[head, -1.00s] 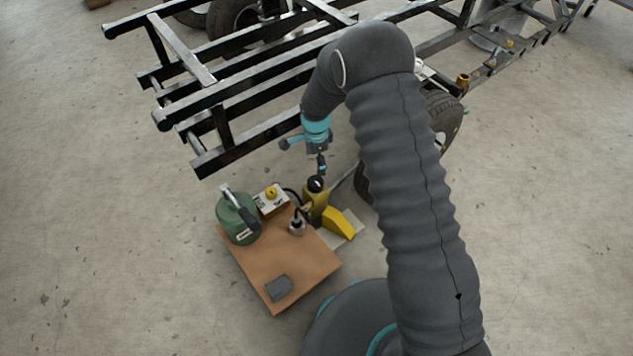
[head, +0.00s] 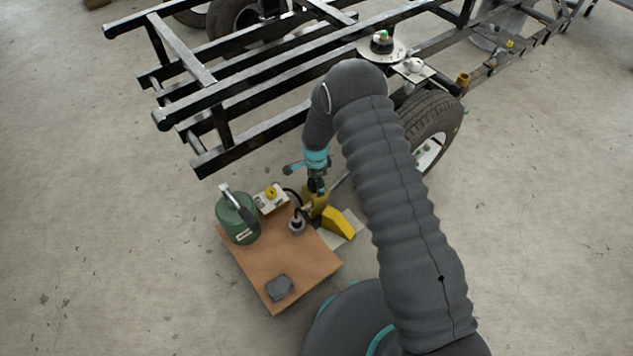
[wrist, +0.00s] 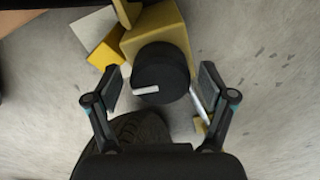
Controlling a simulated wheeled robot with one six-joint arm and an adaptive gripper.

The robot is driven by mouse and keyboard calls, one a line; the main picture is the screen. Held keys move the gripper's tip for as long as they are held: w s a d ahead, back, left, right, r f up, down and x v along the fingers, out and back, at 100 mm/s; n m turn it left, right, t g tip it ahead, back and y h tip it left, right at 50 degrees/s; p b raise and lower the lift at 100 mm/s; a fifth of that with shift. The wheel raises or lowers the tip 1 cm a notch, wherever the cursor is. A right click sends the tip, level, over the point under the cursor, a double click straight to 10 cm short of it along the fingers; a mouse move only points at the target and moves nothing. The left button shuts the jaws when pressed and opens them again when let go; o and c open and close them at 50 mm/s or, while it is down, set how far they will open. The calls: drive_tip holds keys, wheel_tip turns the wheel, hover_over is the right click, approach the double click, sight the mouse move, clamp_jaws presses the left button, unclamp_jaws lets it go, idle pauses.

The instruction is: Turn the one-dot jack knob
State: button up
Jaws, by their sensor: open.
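A black round knob (wrist: 160,72) with a white bar mark on its top sits on a yellow jack body (wrist: 158,32). In the wrist view my gripper (wrist: 160,88) is open, with one finger on each side of the knob and a visible gap to each. I cannot make out a dot on the knob or the jack. In the head view my gripper (head: 317,186) is over the yellow jack (head: 316,205), which stands beside the brown board, and it hides most of the knob.
The brown board (head: 265,262) bears a green canister (head: 237,218), a white box with a yellow button (head: 271,197) and a dark grey block (head: 279,287). A yellow wedge (head: 338,223) lies beside the jack. The black frame (head: 215,120) and a tyre (head: 432,125) stand close behind.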

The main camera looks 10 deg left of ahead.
drive_tip(key=c, duration=1.1)
drive_tip(key=shift+d, duration=0.15)
drive_tip(key=shift+c, duration=0.3)
